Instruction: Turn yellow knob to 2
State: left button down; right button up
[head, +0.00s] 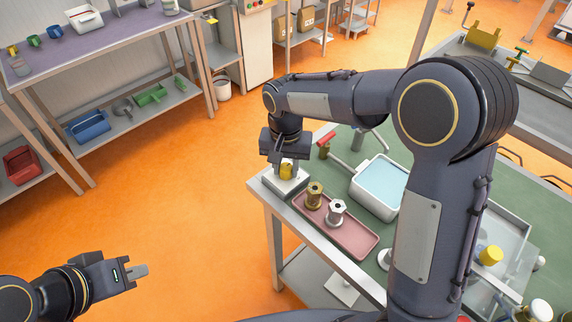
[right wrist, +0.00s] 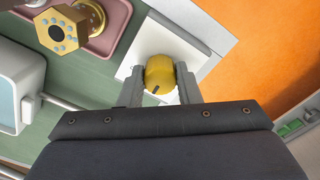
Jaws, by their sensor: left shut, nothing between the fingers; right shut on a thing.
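The yellow knob (head: 286,171) stands on a white base (head: 291,184) at the near left corner of the green table. My right gripper (head: 284,166) comes down over it from above and is shut on it. In the right wrist view the yellow knob (right wrist: 160,74) sits between the two grey fingers of my right gripper (right wrist: 158,84), with a dark mark on its top. No numbers on the base can be read. My left gripper (head: 139,271) is shut and empty over the orange floor, far from the table.
A pink tray (head: 362,243) beside the base holds a brass part (head: 314,195) and a silver part (head: 336,213). A white basin (head: 353,188) of blue liquid and a red-handled tool (head: 326,141) are behind. My right arm hides part of the table. The floor at left is clear.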

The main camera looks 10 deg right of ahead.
aim_at(286, 168)
jog(key=shift+m, duration=0.4)
jog(key=o, duration=1)
jog(key=shift+c, duration=0.2)
jog(key=shift+r, duration=0.1)
notch_tip(286, 168, up, 8)
jog(key=shift+f, duration=0.15)
